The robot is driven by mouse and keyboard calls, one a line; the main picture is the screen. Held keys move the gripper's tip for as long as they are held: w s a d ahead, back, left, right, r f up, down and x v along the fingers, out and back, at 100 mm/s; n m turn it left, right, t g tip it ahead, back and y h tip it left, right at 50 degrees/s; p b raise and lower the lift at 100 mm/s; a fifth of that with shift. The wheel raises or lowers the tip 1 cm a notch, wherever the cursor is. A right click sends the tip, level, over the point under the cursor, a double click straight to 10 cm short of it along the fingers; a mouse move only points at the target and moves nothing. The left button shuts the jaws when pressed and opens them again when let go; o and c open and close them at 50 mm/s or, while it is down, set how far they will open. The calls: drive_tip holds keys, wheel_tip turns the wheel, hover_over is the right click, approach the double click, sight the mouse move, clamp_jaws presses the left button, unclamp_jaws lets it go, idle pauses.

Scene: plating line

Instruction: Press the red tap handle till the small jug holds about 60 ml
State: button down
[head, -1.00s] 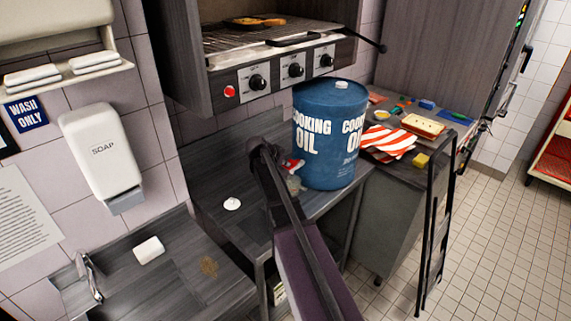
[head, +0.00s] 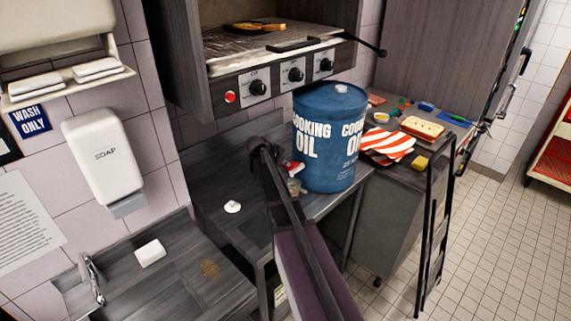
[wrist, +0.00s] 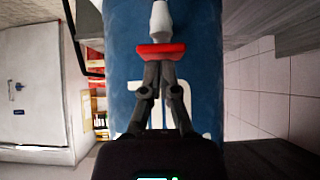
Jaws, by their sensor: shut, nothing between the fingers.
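The red tap handle (wrist: 161,52) lies across the tips of my gripper (wrist: 163,64) in the wrist view, with the white tap body (wrist: 161,18) just beyond it. My fingers are shut with nothing between them; their tips touch or nearly touch the handle. The tap is on the blue cooking oil drum (head: 329,120), which stands on the counter. In the head view a bit of the red handle (head: 297,168) shows beside the drum, and my arm hides most of the tap area.
A striped cloth (head: 388,144), a yellow sponge (head: 420,163) and a tray with bread (head: 422,127) are right of the drum. A small white object (head: 232,207) lies on the left counter. A black rail (head: 434,230) stands at the front right.

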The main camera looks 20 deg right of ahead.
drive_tip(key=shift+a+r, duration=0.1)
drive_tip(key=shift+r, duration=0.05)
drive_tip(key=p+v, duration=0.7)
drive_tip(key=v, duration=0.2)
drive_tip(key=shift+a+r, duration=0.2)
drive_tip(key=shift+a, duration=0.05)
drive_tip(key=shift+s, duration=0.15)
idle(0.6)
drive_tip(key=s+a+f+n+g+y+b, duration=0.1)
drive_tip(key=s+a+f+n, duration=0.3)
drive_tip(key=s, duration=0.4)
drive_tip(key=s+a+f+n+g+y+b, duration=0.1)
drive_tip(key=s+a+f+n+y+b, duration=0.3)
drive_tip(key=s, duration=0.4)
drive_tip(key=s+a+f+n+g+y+b, duration=0.1)
drive_tip(key=s+a+f+n+y+b, duration=0.2)
drive_tip(key=s+a+f+n, duration=0.3)
drive_tip(key=s+a, duration=0.1)
drive_tip(key=s, duration=0.1)
drive_tip(key=shift+s+a, duration=0.35)
drive_tip(key=shift+a, duration=0.05)
